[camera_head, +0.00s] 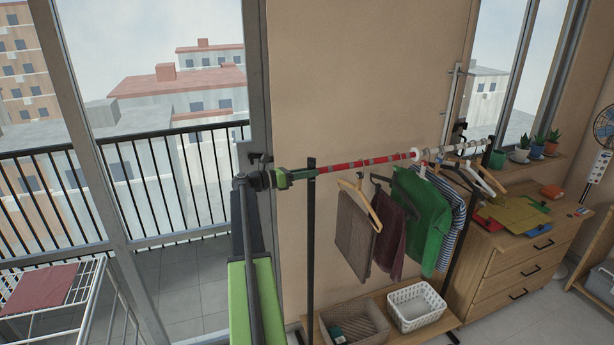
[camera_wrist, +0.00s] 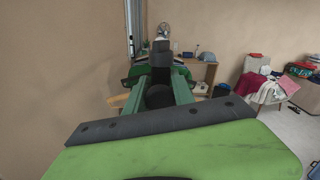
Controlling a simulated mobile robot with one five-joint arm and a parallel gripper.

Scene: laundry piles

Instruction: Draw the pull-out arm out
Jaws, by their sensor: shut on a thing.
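The rack's rail runs across the head view, with a red banded length (camera_head: 350,165) on the left and a pale length on the right, parted by a white collar (camera_head: 416,154). I take the pull-out arm to be part of this rail; its exact ends are hard to tell. My green gripper (camera_head: 296,176) is at the rail's left end, by the black post (camera_head: 311,230), shut on the end piece. In the wrist view, a dark rounded end (camera_wrist: 158,97) sits between my two green fingers, and the rail beyond is mostly hidden.
A grey-brown cloth (camera_head: 354,238), a dark red cloth (camera_head: 388,237), a green garment (camera_head: 420,215) and a striped garment hang from the rail. Below stand a grey basket (camera_head: 352,325) and a white basket (camera_head: 416,307). A wooden dresser (camera_head: 500,262) is right; a drying rack (camera_head: 95,275) is left.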

